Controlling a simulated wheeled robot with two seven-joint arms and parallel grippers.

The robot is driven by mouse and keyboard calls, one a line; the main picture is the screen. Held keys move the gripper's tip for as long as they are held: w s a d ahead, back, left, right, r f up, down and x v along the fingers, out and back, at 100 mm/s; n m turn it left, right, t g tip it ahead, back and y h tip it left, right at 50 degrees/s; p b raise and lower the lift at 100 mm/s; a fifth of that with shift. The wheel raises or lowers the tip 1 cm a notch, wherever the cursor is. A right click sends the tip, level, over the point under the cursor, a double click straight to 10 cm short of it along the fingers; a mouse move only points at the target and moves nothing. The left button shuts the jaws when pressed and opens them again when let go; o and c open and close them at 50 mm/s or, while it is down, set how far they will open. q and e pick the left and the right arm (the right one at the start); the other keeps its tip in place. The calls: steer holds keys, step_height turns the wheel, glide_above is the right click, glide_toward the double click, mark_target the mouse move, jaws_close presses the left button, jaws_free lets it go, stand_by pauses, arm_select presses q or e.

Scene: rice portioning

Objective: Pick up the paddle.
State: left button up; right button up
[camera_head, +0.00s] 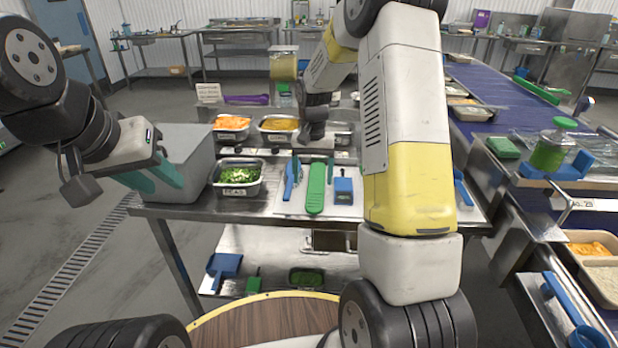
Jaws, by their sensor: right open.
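A green paddle (316,192) lies on the white board at the middle of the steel table, its long side pointing away from me. My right gripper (314,168) reaches down over the paddle's far end, with one teal finger on each side. It is open, and I cannot tell if a finger touches the paddle. My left gripper (155,177) is at the left, in front of the grey bin, with its teal fingers apart and nothing seen between them. My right arm hides part of the table's right side.
A blue tool (291,180) and a blue block (343,190) lie close to the paddle on either side. A pan of chopped greens (238,177) stands left of them. Food pans (232,124) stand behind. A grey bin (190,150) stands at the table's left end.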

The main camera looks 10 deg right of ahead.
mark_target(315, 200)
steer(key=f, duration=0.2)
steer(key=s+f, duration=0.1)
steer(key=f, duration=0.2)
steer(key=shift+s+d+f, duration=0.2)
steer(key=shift+s+f, duration=0.05)
steer(key=shift+f, duration=0.4)
steer(key=shift+c, duration=0.2)
steer(key=shift+w, duration=0.1)
steer(key=c, duration=1.4)
